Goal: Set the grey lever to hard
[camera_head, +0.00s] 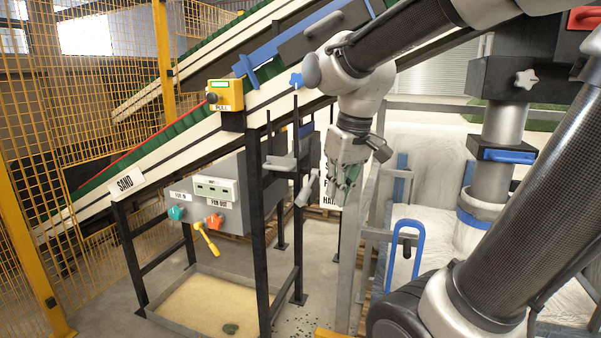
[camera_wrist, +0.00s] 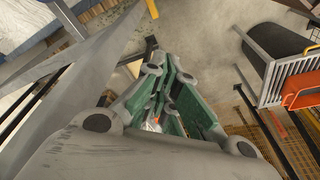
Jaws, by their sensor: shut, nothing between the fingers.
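A small grey lever (camera_head: 306,188) shows in the head view, tilted, just left of my gripper. A second grey handle-like piece (camera_head: 281,163) sits to its left, beside the dark frame; which of the two is the task's lever I cannot tell for sure. A white sign (camera_head: 328,197) with black letters is partly hidden behind my gripper, so its words are not fully readable. My gripper (camera_head: 346,192) points down, shut and empty, with green finger pads. Its fingers also show in the wrist view (camera_wrist: 168,78). No contact with either grey piece is visible.
A grey post (camera_head: 349,255) stands directly below my gripper. Left are a black frame (camera_head: 257,230), a grey control box (camera_head: 213,190) with knobs and a yellow handle (camera_head: 206,240), and a sand tray (camera_head: 165,318). A conveyor slopes behind. A blue-handled piece (camera_head: 392,262) stands right.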

